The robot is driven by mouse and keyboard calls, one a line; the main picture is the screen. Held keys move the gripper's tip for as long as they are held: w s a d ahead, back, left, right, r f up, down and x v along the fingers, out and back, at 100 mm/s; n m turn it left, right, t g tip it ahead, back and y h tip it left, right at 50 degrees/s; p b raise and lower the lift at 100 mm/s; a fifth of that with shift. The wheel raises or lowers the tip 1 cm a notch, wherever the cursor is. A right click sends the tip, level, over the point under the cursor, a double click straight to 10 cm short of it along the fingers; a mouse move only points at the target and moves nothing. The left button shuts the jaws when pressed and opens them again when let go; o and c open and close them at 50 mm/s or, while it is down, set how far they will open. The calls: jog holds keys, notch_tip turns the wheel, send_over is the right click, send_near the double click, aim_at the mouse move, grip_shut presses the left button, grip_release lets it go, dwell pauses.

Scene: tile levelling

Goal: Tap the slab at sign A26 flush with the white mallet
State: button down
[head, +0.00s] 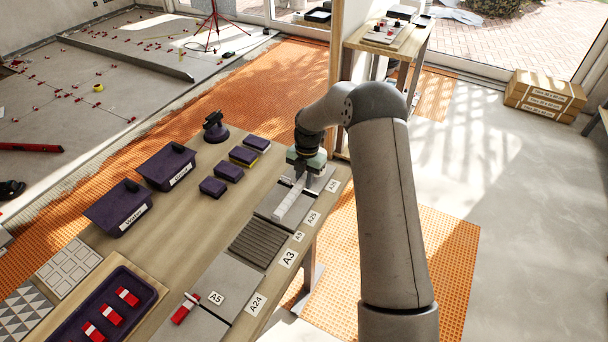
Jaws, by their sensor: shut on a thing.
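My gripper (302,176) is over the far end of the workbench, close to sign A26 (333,186). It is shut on a long white block-like thing, which looks like the white mallet (289,203). The mallet slants toward the lower left, over the grey slab by sign A25 (312,218). Whether it touches that slab I cannot tell. The slab at A26 (318,178) is mostly hidden by my gripper and arm, so its height is not readable.
A ribbed dark slab (257,245) lies by sign A3 (288,258). A red-and-white clip (185,308) is by sign A5 (216,298). Purple bins (165,168), several purple blocks (228,172) and a purple tray (72,310) occupy the bench's left side.

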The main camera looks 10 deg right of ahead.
notch_tip(320, 180, down, 2)
jog(key=shift+f+b, duration=0.25)
jog(key=shift+b, duration=0.1)
notch_tip(320, 180, up, 5)
jog(key=shift+f+p, duration=0.1)
jog(key=shift+p, duration=1)
notch_tip(320, 180, down, 6)
jog(key=b, duration=0.4)
jog(key=shift+f+b, duration=0.15)
jog(key=shift+b, duration=0.25)
jog(key=shift+r+p, duration=1.55)
jog(key=shift+r, duration=1.3)
